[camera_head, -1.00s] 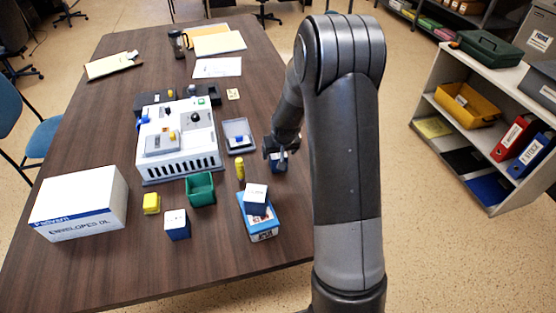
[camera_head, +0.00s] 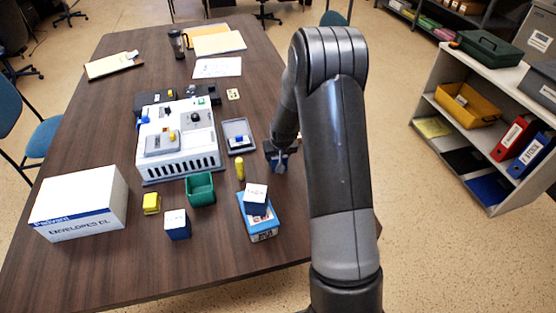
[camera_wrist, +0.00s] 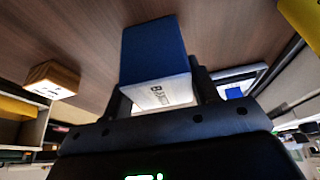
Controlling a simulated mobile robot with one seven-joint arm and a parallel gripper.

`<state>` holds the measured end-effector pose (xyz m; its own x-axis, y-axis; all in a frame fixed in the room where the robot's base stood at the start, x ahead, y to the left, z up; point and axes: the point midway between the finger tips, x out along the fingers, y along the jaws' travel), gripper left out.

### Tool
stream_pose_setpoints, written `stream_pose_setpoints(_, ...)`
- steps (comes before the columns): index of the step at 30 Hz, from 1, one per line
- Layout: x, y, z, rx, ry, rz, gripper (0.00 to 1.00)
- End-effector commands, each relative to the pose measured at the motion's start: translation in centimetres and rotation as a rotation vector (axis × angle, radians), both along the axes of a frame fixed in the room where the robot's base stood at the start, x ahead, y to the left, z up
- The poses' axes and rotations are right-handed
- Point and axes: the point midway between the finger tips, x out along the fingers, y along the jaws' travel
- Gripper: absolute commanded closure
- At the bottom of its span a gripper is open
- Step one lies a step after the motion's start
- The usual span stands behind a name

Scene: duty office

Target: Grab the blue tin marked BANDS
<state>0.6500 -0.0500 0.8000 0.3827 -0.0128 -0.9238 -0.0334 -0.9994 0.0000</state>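The blue tin (camera_wrist: 153,50) has a white label face with dark lettering that starts with B; the rest is too blurred to read. In the wrist view it sits between the two fingers of my gripper (camera_wrist: 160,92), one finger along each side. I cannot tell whether both fingers press on it. In the head view, my gripper (camera_head: 278,152) is down over the tin (camera_head: 281,163) near the table's right edge, and the arm partly hides that area.
A green bin (camera_head: 200,189) and white machine (camera_head: 180,142) lie further left. A wooden block (camera_wrist: 52,79) shows in the wrist view.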

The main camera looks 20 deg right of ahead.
Motion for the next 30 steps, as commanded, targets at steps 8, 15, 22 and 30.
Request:
stream_pose_setpoints(8,0.0,0.0,0.0,0.0,0.0,0.0,0.72)
stream_pose_setpoints(15,0.0,0.0,0.1,0.0,-0.001,0.0,0.72)
stream_pose_setpoints(22,0.0,0.0,1.4,0.0,-0.002,0.0,0.72)
stream_pose_setpoints(30,-1.4,-2.2,5.6,0.0,-0.002,-0.008,0.72)
